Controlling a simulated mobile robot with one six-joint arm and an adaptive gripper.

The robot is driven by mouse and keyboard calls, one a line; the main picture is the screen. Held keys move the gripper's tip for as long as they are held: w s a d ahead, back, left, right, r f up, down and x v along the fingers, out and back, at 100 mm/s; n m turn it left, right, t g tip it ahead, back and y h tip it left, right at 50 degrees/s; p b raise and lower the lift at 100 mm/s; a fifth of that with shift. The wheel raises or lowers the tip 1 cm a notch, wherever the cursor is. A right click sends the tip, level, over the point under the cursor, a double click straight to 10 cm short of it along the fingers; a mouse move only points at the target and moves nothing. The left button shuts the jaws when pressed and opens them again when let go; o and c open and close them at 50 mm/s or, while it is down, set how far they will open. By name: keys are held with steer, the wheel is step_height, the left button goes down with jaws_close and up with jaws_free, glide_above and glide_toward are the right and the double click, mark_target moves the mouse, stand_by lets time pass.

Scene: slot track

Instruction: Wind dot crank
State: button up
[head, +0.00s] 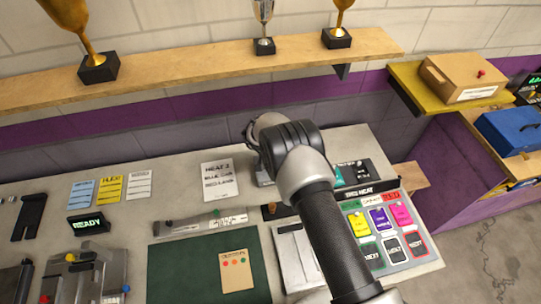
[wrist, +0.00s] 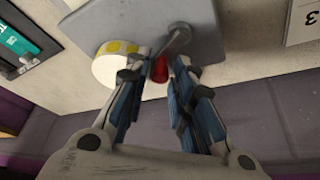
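In the wrist view a grey box (wrist: 115,25) carries a metal crank arm (wrist: 178,40) with a red knob (wrist: 160,70). A white disc with yellow dots (wrist: 112,68) sits at the box's near left side. The tips are close together with a small gap. I cannot tell whether they grip the knob. In the head view my arm hides the gripper tips and the crank; only a bit of the grey box (head: 263,178) shows.
A wall and wooden shelf (head: 200,65) with trophies stand behind the counter. Close by are the heat sign (head: 219,181), a black-and-teal case (head: 352,173), and a panel of coloured keys (head: 384,222). A green mat (head: 190,275) lies nearer, left of my arm.

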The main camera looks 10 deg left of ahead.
jaws_close()
steer(key=shift+f+m+b, duration=0.1)
steer(key=shift+m+b, duration=0.3)
steer(key=shift+b, duration=0.15)
steer(key=shift+s+d+m+h+b, duration=0.15)
steer(key=shift+m+h+b, duration=0.3)
steer(key=shift+b, duration=0.3)
steer(key=shift+s+d+m+h+b, duration=0.1)
steer(key=shift+m+h+b, duration=0.1)
steer(key=shift+m+b, duration=0.45)
steer(key=shift+s+m+h+b, duration=0.1)
steer(key=shift+m+h+b, duration=0.05)
steer(key=shift+m+b, duration=0.4)
steer(key=shift+s+d+m+g+h+b, duration=0.1)
steer(key=shift+s+m+g+h+b, duration=0.2)
steer(key=shift+m+b, duration=0.55)
steer(key=shift+s+d+m+g+h+b, duration=0.1)
steer(key=shift+m+g+b, duration=0.4)
steer(key=shift+m, duration=0.4)
jaws_free()
